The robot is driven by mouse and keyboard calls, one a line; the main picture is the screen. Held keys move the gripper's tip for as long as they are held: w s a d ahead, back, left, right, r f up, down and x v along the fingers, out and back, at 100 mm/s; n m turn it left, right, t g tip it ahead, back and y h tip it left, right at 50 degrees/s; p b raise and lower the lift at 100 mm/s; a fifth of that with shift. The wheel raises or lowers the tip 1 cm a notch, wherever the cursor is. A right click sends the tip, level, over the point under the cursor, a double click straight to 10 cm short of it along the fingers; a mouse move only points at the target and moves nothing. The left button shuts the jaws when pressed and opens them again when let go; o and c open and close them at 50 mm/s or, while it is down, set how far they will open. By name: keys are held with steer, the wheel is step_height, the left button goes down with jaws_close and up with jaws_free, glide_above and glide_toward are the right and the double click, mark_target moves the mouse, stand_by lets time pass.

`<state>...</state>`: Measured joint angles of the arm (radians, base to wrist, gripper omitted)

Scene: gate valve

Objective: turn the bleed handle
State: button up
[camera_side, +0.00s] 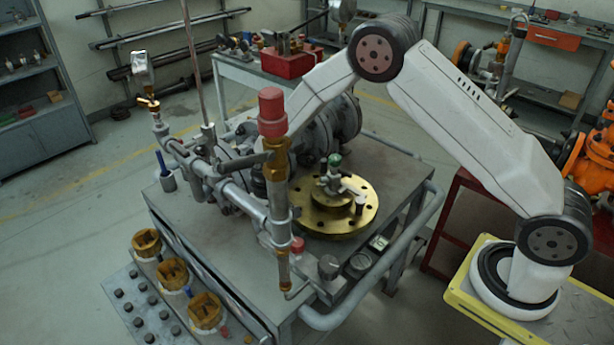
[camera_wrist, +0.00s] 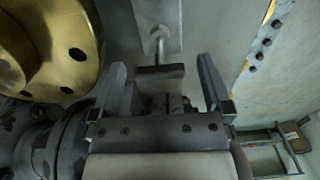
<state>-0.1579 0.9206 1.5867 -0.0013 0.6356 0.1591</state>
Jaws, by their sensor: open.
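In the wrist view, a dark crossbar (camera_wrist: 160,71) on a short pale stem (camera_wrist: 158,45) looks like the bleed handle. It sits ahead of my gripper (camera_wrist: 162,64), within the gap between its two fingers. The fingers are spread wide, and neither visibly touches the bar. How far the bar is from the fingers in depth cannot be told. In the side view, my white forearm reaches down to the left behind the red-capped brass fitting (camera_side: 272,112). My fingers cannot be made out there, and I cannot tell which part there is the crossbar.
A brass flange (camera_side: 353,221) lies on the grey bench (camera_side: 385,172); it also fills the wrist view's upper left (camera_wrist: 77,83). Grey pipework (camera_side: 232,192) crowds the bench's left side. A grey rail (camera_side: 385,268) runs along the bench edge.

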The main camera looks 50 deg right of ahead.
steer(key=shift+f, duration=1.2)
steer(key=c, duration=1.3)
